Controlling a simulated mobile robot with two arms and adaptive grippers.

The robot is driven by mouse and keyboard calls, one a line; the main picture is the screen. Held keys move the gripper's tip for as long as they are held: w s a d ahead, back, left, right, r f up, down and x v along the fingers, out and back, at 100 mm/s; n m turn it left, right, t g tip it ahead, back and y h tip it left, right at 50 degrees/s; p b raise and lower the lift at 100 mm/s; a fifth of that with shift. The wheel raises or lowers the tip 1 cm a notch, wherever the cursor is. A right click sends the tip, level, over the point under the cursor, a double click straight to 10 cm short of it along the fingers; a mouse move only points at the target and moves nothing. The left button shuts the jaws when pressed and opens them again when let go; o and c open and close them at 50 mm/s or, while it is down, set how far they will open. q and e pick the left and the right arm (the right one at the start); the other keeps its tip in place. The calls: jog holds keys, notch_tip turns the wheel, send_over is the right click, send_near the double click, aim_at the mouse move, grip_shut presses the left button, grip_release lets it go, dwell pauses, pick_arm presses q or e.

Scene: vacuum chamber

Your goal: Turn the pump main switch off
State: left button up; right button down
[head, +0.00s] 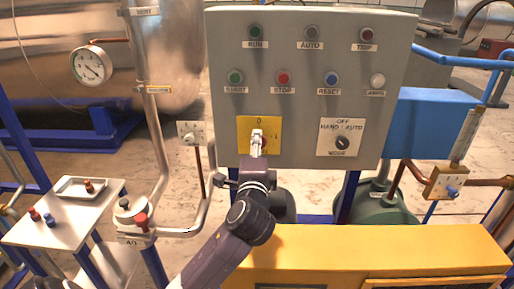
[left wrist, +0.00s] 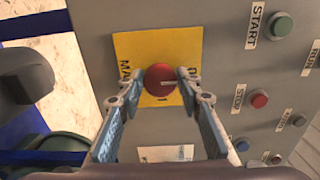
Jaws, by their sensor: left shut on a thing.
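The pump main switch is a round red knob (left wrist: 159,80) on a yellow plate (head: 244,125) at the lower left of the grey control panel. The yellow plate also shows in the left wrist view (left wrist: 130,45), its lettering partly covered. In the head view the plate has a 0 at the top and a 1 at the right, and my gripper mostly hides the knob. My left gripper (head: 257,137) is shut on the red knob, with one fingertip on each side in the left wrist view (left wrist: 160,82). A pale line marks the knob's face. My right gripper is not in view.
The grey panel (head: 300,110) carries several lamps and buttons above the switch and a black mode knob (head: 343,142) to its right. A yellow cabinet (head: 370,250) stands below. Pipes and a small side table (head: 65,225) are at the left.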

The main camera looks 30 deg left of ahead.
pick_arm(q)
jog(key=shift+f, duration=0.1)
dwell(0.4)
jog(key=o, duration=1.2)
jog(key=shift+c, duration=0.2)
jog(key=v, duration=1.2)
jog(key=shift+s, duration=0.15)
